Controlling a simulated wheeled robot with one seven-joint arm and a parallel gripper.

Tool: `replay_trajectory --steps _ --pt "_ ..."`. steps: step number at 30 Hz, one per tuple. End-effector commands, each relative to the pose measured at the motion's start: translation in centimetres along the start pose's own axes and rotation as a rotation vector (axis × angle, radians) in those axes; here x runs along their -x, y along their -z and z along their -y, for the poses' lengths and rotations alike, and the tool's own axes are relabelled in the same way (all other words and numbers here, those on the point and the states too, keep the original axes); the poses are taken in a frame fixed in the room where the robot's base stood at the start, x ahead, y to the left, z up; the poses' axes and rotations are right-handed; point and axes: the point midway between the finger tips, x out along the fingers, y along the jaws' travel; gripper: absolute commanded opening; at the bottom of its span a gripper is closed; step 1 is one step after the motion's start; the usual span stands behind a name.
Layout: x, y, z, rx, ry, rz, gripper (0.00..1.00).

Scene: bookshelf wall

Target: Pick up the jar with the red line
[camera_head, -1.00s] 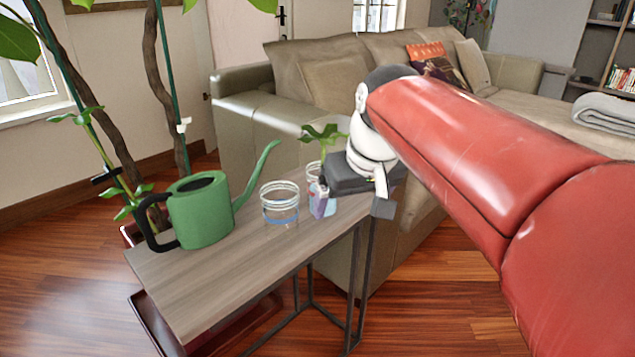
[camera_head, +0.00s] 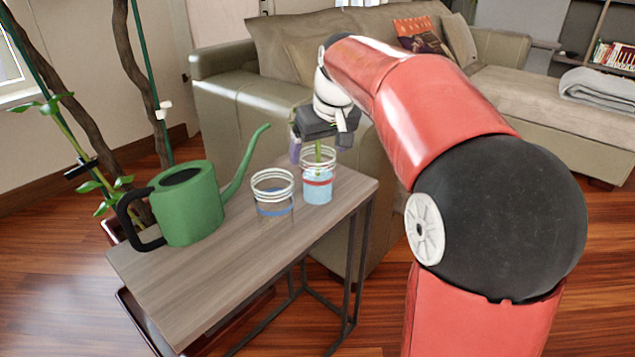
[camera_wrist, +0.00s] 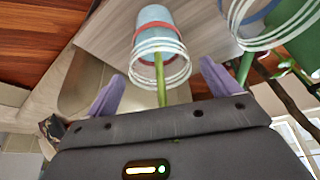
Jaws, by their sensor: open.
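The jar with the red line (camera_head: 318,184) stands upright on the side table (camera_head: 225,270), with light blue contents and a green stem rising from its mouth. In the wrist view the jar (camera_wrist: 155,20) appears ahead of my gripper (camera_wrist: 162,88), with the stem between the two purple fingers. My gripper (camera_head: 305,150) is open and sits above and just behind the jar in the head view. The fingers do not touch the jar's body as far as I can see. The plant's top is hidden by my gripper.
A jar with a blue line (camera_head: 272,200) stands just left of the red-line jar. A green watering can (camera_head: 188,208) is further left on the table. The sofa (camera_head: 240,115) is close behind the table. A potted plant's stems (camera_head: 130,90) rise at the left.

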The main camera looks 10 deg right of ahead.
Motion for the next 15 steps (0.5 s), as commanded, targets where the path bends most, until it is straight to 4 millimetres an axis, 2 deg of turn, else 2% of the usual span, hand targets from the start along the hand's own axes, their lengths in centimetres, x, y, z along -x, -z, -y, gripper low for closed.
replay_trajectory --steps 9,15 --pt "-0.53 0.0 0.02 0.0 0.0 -0.001 0.87" --pt "-0.52 0.0 0.01 0.0 0.0 -0.001 0.61"
